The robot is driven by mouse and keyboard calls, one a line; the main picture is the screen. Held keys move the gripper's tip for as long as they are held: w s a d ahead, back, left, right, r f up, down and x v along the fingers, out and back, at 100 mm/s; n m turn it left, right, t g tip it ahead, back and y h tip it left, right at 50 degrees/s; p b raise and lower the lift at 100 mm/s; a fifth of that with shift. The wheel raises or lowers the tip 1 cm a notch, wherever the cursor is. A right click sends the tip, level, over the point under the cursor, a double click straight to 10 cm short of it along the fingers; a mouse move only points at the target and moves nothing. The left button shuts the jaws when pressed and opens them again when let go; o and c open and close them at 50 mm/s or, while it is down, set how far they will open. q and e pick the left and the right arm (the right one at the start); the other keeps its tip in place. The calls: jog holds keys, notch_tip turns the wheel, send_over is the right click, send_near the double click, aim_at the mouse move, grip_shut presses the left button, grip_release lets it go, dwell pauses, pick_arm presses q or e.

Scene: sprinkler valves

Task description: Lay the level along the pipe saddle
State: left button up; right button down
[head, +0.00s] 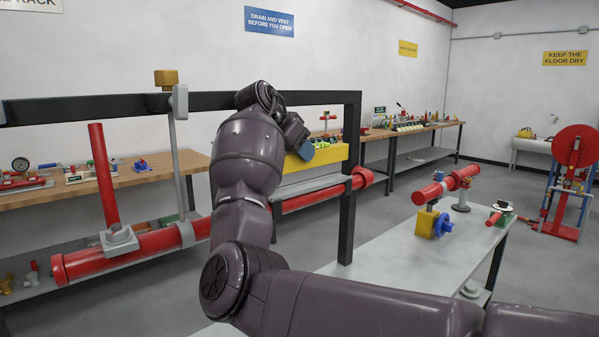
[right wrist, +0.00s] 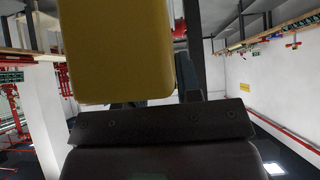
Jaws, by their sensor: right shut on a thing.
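The level is a yellow bar (head: 328,155), held roughly lengthwise along the red pipe (head: 310,198). My arm hides its left end. My right gripper (head: 305,150) is shut on it from above; the fingertips are mostly hidden in the head view. In the right wrist view the yellow level (right wrist: 118,50) fills the upper middle, beside a dark finger. A pale grey strip (head: 305,184), seemingly the pipe saddle, lies just below the level on the pipe. I cannot tell whether level and saddle touch. My left gripper is not in view.
A black frame (head: 348,200) stands around the pipe, its top bar above and its post at the right. A red upright pipe (head: 103,175) rises at the left. A grey bench (head: 395,250) at the right bears a valve with a blue wheel (head: 443,224).

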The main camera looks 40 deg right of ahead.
aim_at(301, 169)
jog(key=shift+f, duration=0.35)
notch_tip(301, 169, down, 3)
jog(key=shift+f, duration=0.45)
jog(key=shift+r, duration=0.1)
jog(key=c, duration=0.8)
grip_release()
jog(key=shift+c, duration=0.2)
jog(key=shift+o, duration=0.2)
